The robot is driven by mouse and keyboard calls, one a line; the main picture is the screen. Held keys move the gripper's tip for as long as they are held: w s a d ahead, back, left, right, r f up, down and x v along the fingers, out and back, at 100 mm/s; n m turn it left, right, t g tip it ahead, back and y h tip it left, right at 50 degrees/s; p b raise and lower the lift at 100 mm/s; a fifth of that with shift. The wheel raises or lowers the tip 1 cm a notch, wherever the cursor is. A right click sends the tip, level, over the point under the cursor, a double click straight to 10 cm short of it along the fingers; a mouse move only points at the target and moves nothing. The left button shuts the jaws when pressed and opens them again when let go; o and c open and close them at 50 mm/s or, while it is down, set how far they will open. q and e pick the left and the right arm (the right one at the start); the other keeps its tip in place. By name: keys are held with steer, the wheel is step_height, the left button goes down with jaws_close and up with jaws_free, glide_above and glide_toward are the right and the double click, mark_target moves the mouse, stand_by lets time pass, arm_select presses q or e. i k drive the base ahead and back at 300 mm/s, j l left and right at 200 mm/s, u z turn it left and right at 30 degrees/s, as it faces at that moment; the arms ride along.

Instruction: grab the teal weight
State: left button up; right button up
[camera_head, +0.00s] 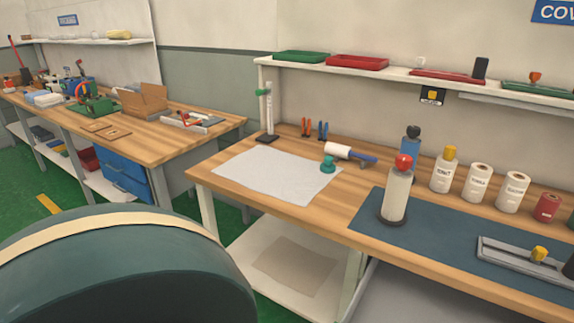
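The teal weight (328,164) is a small, round, knobbed piece. It stands at the right back edge of a pale grey sheet (270,180) on the wooden workbench (230,150). It is beside a white roller with a blue handle (349,154). Neither of my grippers shows in the head view, so I cannot see their state.
A red-capped bottle (396,195) stands on a dark blue mat (440,238) right of the weight. A green-topped stand (268,110) is behind left. Bottles and rolls line the bench's right. A large dark teal rounded surface blocks the lower left; I cannot tell what it is.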

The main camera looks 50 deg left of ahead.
mark_target(328, 167)
steer(key=u, duration=1.45)
steer(key=z, duration=0.7)
steer(key=j+z, duration=0.25)
steer(key=z, duration=0.2)
steer(key=j+z, duration=0.25)
steer(key=z, duration=0.15)
steer(key=j+z, duration=0.25)
steer(key=z, duration=0.2)
steer(key=k+j+z, duration=0.65)
steer(key=j, duration=0.2)
steer(key=i+j, duration=0.05)
steer(key=i, duration=0.05)
